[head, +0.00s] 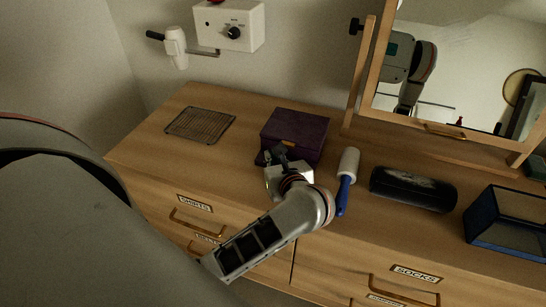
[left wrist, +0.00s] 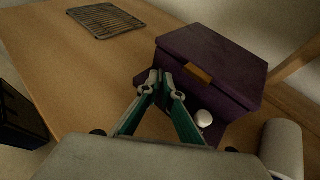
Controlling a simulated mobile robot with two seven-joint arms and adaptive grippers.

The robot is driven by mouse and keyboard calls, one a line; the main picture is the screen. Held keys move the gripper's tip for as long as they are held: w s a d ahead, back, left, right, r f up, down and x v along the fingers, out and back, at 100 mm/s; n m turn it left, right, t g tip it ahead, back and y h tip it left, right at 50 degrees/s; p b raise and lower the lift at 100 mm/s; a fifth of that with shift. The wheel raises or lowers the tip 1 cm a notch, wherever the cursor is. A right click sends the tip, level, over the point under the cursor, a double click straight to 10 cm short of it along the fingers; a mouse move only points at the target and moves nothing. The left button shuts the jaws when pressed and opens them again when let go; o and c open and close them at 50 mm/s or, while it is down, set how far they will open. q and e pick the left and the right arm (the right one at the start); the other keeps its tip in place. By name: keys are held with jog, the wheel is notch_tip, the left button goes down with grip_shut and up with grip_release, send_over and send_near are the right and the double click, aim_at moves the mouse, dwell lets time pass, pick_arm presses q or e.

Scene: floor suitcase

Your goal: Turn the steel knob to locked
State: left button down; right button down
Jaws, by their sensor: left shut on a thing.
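A purple box (head: 294,136) with a tan tab on its front stands on the dresser. It also shows in the left wrist view (left wrist: 215,60). My left gripper (left wrist: 160,82) is at the left part of the box's front, its fingertips nearly together. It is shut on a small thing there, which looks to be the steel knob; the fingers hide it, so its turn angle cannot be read. A pale round knob (left wrist: 203,118) shows to the right of the fingers, apart from them. My right gripper is not in view.
A wire rack (head: 200,124) lies left of the box. A lint roller (head: 346,178), a black case (head: 413,188) and a blue-edged box (head: 508,222) are to its right. A mirror (head: 450,65) stands behind. A white control box (head: 230,25) is on the wall.

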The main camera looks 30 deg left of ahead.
pick_arm(q)
jog(key=shift+s+a+f+m+t+h+b, duration=0.15)
jog(key=shift+f+m+t+h+b, duration=0.05)
jog(key=shift+m+t+h+b, duration=0.5)
jog(key=m+t+h+b, duration=0.1)
jog(key=b, duration=0.1)
jog(key=m+t+h+b, duration=0.1)
jog(key=m+h, duration=0.1)
jog(key=shift+s+a+m+b, duration=0.2)
jog(key=shift+a+m+b, duration=0.1)
jog(key=shift+a+b, duration=0.1)
jog(key=shift+r+m+h, duration=0.1)
jog(key=shift+m+h, duration=0.2)
jog(key=shift+h, duration=0.2)
jog(key=shift+a+r+m+t+h, duration=0.2)
jog(key=shift+m+t+h, duration=0.3)
jog(key=shift+m+h, duration=0.4)
jog(key=c, duration=2.2)
grip_release()
jog(key=shift+f, duration=0.1)
jog(key=shift+c, duration=0.2)
jog(key=shift+d, duration=0.15)
